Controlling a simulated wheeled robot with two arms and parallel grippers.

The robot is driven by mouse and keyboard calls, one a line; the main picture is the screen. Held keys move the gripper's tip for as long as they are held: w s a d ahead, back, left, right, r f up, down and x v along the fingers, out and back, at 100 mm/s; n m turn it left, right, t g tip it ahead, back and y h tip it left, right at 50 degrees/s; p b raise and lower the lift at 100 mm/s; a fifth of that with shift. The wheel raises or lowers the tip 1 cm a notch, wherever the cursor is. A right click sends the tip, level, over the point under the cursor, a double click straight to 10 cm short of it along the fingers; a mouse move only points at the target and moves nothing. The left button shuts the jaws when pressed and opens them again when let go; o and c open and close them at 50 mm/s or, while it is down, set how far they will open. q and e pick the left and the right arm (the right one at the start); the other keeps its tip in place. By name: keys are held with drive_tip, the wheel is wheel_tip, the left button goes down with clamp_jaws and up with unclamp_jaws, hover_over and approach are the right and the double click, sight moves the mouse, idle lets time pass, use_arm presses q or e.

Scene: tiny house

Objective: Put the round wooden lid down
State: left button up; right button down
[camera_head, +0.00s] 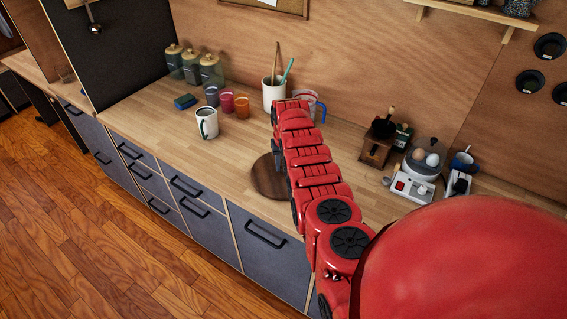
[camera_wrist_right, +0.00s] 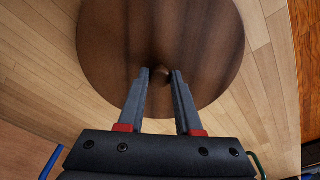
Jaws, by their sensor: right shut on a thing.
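The round wooden lid (camera_head: 266,180) is dark brown and shows at the counter's front part in the head view, partly hidden behind my right arm. In the right wrist view the lid (camera_wrist_right: 205,45) fills the upper middle, with its small knob (camera_wrist_right: 160,77) between my fingers. My right gripper (camera_wrist_right: 161,73) is shut on that knob. I cannot tell whether the lid touches the counter or hangs just above it. My left gripper is not in view.
The wooden counter (camera_head: 160,130) is clear left of the lid. A white mug (camera_head: 207,123), coloured cups (camera_head: 227,101) and a utensil crock (camera_head: 273,95) stand farther back. A coffee grinder (camera_head: 376,152) and an egg cooker (camera_head: 423,162) stand right of my arm.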

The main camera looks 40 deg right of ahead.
drive_tip(key=shift+f, duration=0.2)
drive_tip(key=c, duration=0.6)
unclamp_jaws()
drive_tip(key=shift+a, duration=0.1)
drive_tip(key=shift+r, duration=0.2)
